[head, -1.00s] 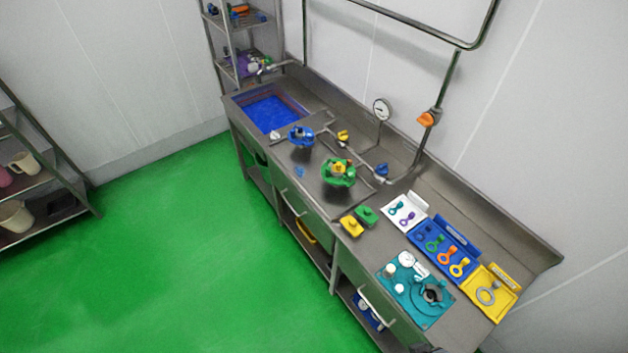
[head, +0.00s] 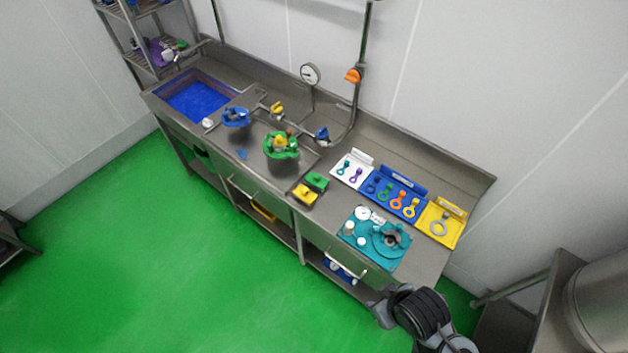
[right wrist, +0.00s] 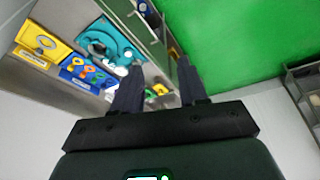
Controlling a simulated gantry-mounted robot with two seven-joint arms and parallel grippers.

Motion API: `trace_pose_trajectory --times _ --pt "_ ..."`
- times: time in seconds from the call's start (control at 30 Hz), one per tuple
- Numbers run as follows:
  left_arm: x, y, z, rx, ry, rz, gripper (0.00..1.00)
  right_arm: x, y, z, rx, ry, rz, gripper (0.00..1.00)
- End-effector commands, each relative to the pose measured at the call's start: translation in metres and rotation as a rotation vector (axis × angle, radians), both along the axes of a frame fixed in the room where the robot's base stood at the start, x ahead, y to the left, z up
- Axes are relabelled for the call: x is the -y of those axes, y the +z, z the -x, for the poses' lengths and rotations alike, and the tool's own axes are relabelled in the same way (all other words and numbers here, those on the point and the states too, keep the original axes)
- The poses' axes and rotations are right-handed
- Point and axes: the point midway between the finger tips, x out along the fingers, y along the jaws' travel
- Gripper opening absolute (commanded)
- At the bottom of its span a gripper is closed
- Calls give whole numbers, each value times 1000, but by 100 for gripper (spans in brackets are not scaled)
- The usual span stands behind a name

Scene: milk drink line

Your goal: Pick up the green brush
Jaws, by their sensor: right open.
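A small green block-shaped item (head: 317,181), which looks like the green brush, lies on the steel counter beside a similar yellow one (head: 304,195). Green and yellow shapes also show small between my right fingers in the right wrist view, too small to tell apart surely. My right gripper (right wrist: 156,68) is open and empty, its two dark fingers apart. In the head view my right arm is at the bottom right, past the counter's front edge and well away from the green item. My left gripper is in neither current view.
A teal mat (head: 352,239) with parts lies right of the brushes. White, blue (head: 372,194) and yellow (head: 453,241) trays with coloured tools are behind it. A green round fitting (head: 281,153), pipes and a blue basin (head: 197,100) are further left. The green floor in front is clear.

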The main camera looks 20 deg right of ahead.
Motion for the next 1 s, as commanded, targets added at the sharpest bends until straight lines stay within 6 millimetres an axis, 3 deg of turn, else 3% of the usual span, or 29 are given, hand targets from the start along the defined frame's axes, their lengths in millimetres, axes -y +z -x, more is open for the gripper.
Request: trace_pose_trajectory --times 0.37,0.67,1.0 --pt "0 0 0 0 0 0 43 0 0 0 0 0 0 44" --pt "0 0 0 0 0 0 43 0 0 0 0 0 0 89" --pt "0 -2 0 0 0 0 43 -1 -2 -5 15 21 8 89"
